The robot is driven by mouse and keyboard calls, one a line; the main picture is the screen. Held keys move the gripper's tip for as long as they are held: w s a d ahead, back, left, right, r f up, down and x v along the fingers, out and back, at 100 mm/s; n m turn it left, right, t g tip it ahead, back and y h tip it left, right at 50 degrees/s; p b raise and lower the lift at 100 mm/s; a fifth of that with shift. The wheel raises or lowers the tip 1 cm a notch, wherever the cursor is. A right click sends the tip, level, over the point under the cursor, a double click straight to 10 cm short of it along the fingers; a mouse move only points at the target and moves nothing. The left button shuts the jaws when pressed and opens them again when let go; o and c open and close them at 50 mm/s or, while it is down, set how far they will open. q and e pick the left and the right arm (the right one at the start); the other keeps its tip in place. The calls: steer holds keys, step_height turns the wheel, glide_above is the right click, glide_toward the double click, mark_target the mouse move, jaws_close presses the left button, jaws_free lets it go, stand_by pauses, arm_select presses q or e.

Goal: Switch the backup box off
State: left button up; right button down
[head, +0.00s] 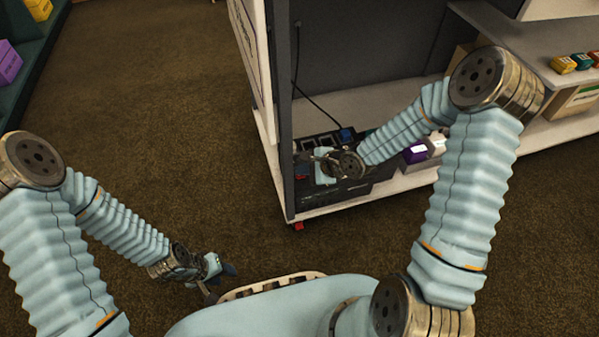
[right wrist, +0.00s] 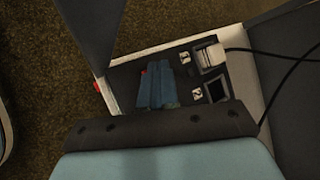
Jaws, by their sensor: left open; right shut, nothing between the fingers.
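The backup box (head: 345,194) is a dark box on the cart's low shelf in the head view. Its dark top shows in the right wrist view (right wrist: 124,76), with square sockets and white number labels. A pale plug (right wrist: 208,57) sits in one socket. A small red part, possibly the switch, shows beside the fingertips; its position is unclear. My right gripper (right wrist: 157,66) is shut and empty above the box top; contact cannot be told. It partly covers the box in the head view (head: 305,158). My left gripper (head: 220,283) is open, low over the floor.
A dark cable (head: 321,108) runs down the cart's back to the box. The cart's upright post (head: 286,120) stands left of my right gripper. A purple box (head: 414,154) stands farther right on the shelf. The carpet (head: 160,100) at left is clear.

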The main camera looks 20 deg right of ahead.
steer(key=shift+r, duration=0.1)
step_height(320, 180, up, 6)
steer(key=p, duration=0.6)
